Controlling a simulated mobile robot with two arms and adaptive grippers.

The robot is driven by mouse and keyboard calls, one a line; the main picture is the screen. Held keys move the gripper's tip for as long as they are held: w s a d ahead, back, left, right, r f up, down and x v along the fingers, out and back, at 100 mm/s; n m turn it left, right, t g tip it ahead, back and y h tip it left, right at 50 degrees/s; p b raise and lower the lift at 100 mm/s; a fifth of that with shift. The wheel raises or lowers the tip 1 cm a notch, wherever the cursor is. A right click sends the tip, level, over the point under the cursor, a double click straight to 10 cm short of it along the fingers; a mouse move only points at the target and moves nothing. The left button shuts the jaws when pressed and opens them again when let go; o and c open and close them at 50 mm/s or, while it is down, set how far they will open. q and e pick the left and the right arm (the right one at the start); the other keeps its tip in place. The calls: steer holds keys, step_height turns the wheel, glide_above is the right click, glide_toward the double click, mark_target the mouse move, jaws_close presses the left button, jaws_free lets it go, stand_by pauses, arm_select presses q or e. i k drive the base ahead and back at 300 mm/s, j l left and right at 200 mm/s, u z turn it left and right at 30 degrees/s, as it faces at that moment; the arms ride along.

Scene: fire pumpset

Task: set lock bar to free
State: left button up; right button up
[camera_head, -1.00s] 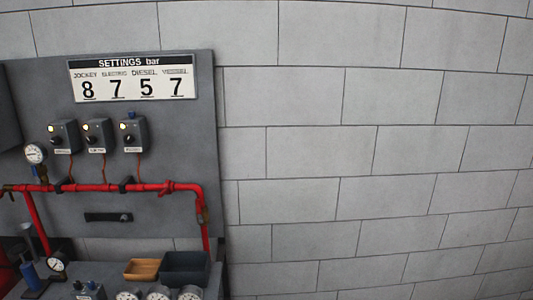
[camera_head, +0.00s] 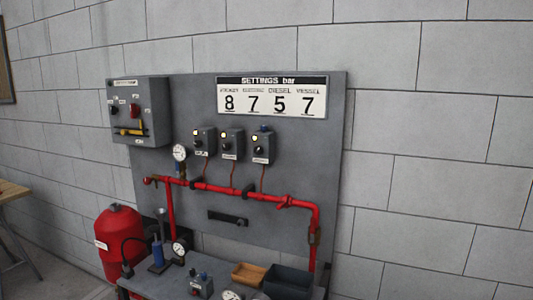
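A grey control box (camera_head: 139,110) is mounted at the upper left of the grey panel, with a red switch (camera_head: 134,110) on its front. A yellow bar (camera_head: 130,131) lies roughly level across the lower front of this box. A short black bar (camera_head: 227,218) with a small knob is fixed on the panel below the red pipe. The labels are too small to read, so I cannot tell which of these two is the lock bar or its setting. Neither of my grippers is in view.
A settings board (camera_head: 271,98) and several small switch boxes (camera_head: 232,144) sit above the red pipe (camera_head: 235,192). A red vessel (camera_head: 119,243) stands at lower left. The bench holds a wooden tray (camera_head: 248,273) and a dark bin (camera_head: 288,281). A wooden table (camera_head: 10,191) is at far left.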

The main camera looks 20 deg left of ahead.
mark_target(123, 132)
steer(key=u, duration=1.65)
steer(key=z, duration=0.1)
steer(key=i+j+z, duration=0.2)
steer(key=z, duration=0.25)
steer(key=i+j+z, duration=0.15)
steer(key=j+z, duration=0.2)
steer(key=z, duration=0.15)
